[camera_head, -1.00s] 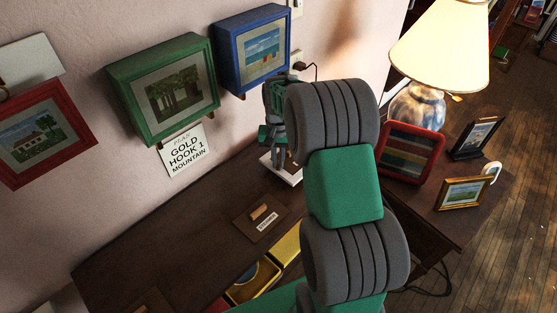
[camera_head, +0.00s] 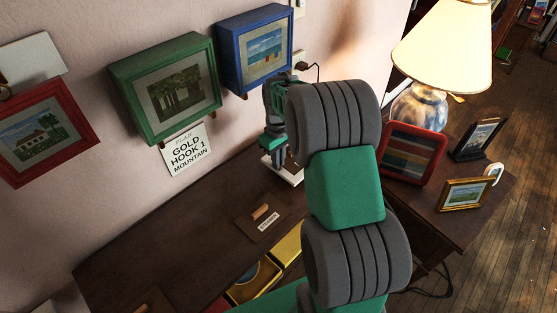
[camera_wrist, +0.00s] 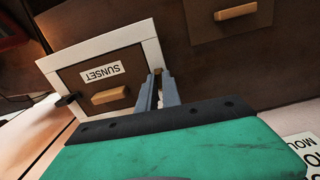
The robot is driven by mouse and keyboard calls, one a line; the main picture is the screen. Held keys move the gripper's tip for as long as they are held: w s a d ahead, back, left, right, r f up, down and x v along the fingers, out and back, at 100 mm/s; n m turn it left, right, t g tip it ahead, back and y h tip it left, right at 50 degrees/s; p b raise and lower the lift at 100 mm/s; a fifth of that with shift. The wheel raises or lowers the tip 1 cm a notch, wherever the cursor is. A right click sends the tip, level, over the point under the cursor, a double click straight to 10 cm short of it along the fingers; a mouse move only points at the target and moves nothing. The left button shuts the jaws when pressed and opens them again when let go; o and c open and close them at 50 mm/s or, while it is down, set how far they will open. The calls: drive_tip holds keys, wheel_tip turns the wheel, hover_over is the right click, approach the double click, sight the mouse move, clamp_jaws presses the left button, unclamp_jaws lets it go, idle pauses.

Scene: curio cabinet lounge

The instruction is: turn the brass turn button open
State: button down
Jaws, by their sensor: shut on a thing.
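In the wrist view, my gripper (camera_wrist: 157,78) has its two grey fingers close together at the right side of a white-framed panel. A small brownish piece, seemingly the brass turn button (camera_wrist: 158,72), shows between the fingertips, and the fingers are shut on it. Most of it is hidden, so its angle cannot be told. The panel (camera_wrist: 82,78) has a wooden handle (camera_wrist: 110,95) and an upside-down SUNSET label. In the head view my gripper (camera_head: 273,145) is over the white frame at the back of the desk; the button is not visible there.
Another wooden-handled panel (camera_head: 262,219) lies nearer on the dark desk. Green (camera_head: 170,85), blue (camera_head: 254,50) and red (camera_head: 45,130) framed pictures hang on the wall. A lamp (camera_head: 440,50) and a red frame (camera_head: 411,152) stand at right.

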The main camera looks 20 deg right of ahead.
drive_tip(key=shift+n, duration=0.4)
drive_tip(key=c, duration=1.5)
unclamp_jaws()
wheel_tip(320, 180, up, 8)
drive_tip(key=shift+f, duration=0.1)
